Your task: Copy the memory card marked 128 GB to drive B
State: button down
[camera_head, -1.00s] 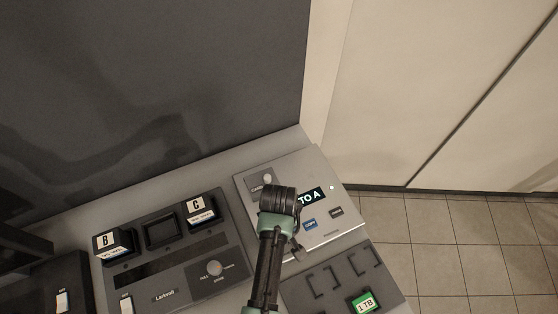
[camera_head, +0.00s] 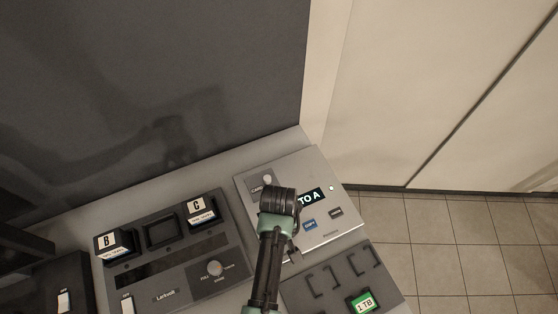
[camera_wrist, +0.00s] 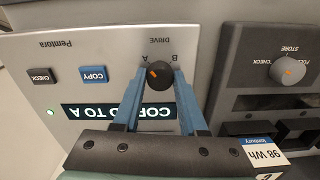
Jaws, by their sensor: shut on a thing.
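My gripper (camera_wrist: 160,80) is shut on the black drive knob (camera_wrist: 160,72), with one blue finger on each side. The knob's orange mark points toward the A side of the drive labels A and B. On the pale copier panel (camera_head: 329,228) the display (camera_head: 309,197) reads TO A; in the wrist view my fingers cover part of its text (camera_wrist: 90,111). The blue COPY button (camera_wrist: 93,74) and the dark CHECK button (camera_wrist: 41,75) are beside the knob. A slot area marked CARD (camera_head: 258,188) is at the panel's far left. No card marked 128 GB is readable.
A green 1 TB card (camera_head: 364,301) lies on the dark tray (camera_head: 335,262) with bracket outlines. The dark battery charger (camera_head: 180,262) left of the panel holds batteries B (camera_head: 108,242) and C (camera_head: 199,209), with an empty middle bay. A dark wall stands behind.

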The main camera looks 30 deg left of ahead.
jog(key=m+p, duration=0.1)
jog(key=m, duration=0.3)
jog(key=shift+r+p, duration=0.15)
jog(key=shift+p, duration=0.15)
jog(key=m+p, duration=0.1)
jog(key=m, duration=0.4)
jog(key=m+p, duration=0.1)
jog(key=m, duration=0.3)
jog(key=shift+w+m, duration=0.1)
jog(key=shift+m, duration=1.7)
jog(key=shift+p, duration=0.3)
jog(key=shift+c, duration=2.2)
grip_release()
